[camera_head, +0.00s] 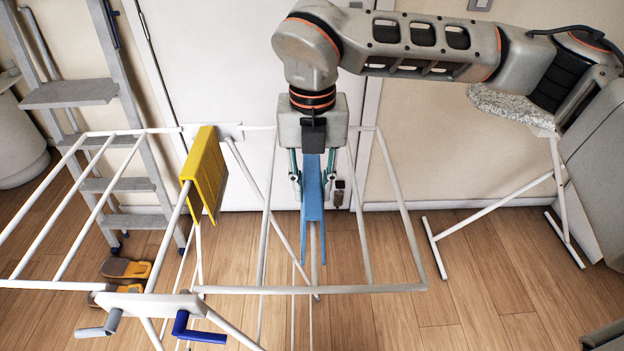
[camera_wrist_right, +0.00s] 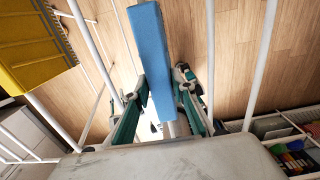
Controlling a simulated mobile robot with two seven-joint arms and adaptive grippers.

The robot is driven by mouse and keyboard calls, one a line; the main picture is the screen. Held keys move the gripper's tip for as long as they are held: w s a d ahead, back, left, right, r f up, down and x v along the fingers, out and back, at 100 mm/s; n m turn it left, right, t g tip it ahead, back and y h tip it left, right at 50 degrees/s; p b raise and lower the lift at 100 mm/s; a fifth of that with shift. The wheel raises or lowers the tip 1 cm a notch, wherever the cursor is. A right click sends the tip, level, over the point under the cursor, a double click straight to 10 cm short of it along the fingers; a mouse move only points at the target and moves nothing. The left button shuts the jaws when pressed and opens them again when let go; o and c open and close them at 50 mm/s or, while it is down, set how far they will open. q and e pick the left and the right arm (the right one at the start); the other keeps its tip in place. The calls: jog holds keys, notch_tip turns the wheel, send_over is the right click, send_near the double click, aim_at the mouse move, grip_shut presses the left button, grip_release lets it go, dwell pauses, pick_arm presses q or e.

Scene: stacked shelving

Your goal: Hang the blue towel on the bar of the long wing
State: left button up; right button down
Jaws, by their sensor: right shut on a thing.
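My right gripper (camera_head: 312,180) points down over the right-hand part of the white drying rack and is shut on the blue towel (camera_head: 313,200). The towel is folded into a narrow strip and hangs down between the fingers; it also shows in the right wrist view (camera_wrist_right: 150,45). In the head view it overlaps the rack's right-hand frame (camera_head: 330,289), and I cannot tell whether it touches a bar. The left-hand wing (camera_head: 85,284) has several bare bars. I cannot tell which wing is the long one. My left gripper is not in view.
A yellow towel (camera_head: 204,175) hangs over a bar left of my gripper. A grey stepladder (camera_head: 120,185) stands at the back left. Orange and grey shoes (camera_head: 126,268) lie on the floor below the rack. Blue and grey handles (camera_head: 190,328) stick out at the rack's front.

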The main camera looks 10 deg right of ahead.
dwell(0.3)
jog(key=c, duration=1.6)
grip_release()
jog(key=shift+f, duration=0.1)
